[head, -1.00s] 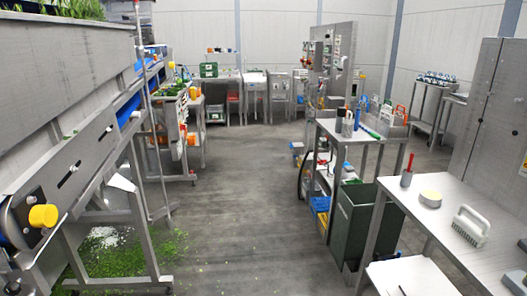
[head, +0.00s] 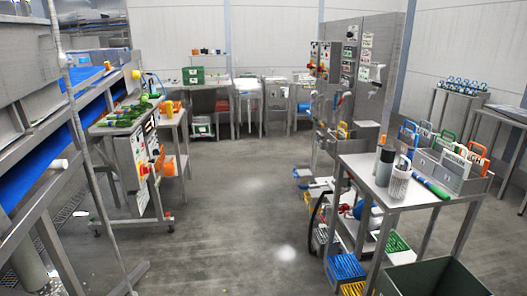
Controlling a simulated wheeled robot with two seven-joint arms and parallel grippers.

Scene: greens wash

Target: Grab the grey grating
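I cannot clearly pick out a loose grey grating in the head view. A dark grid-like patch (head: 70,204) shows on the floor at the left, partly hidden behind the machine's legs; I cannot tell whether it is the grating. Neither of my grippers is in view.
A conveyor machine (head: 40,170) runs along the left. A steel cart (head: 355,172) at the right bears bottles and handled tools, with a blue crate (head: 346,268) low beside it. A dark green bin (head: 432,278) stands at the lower right. The middle floor is clear.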

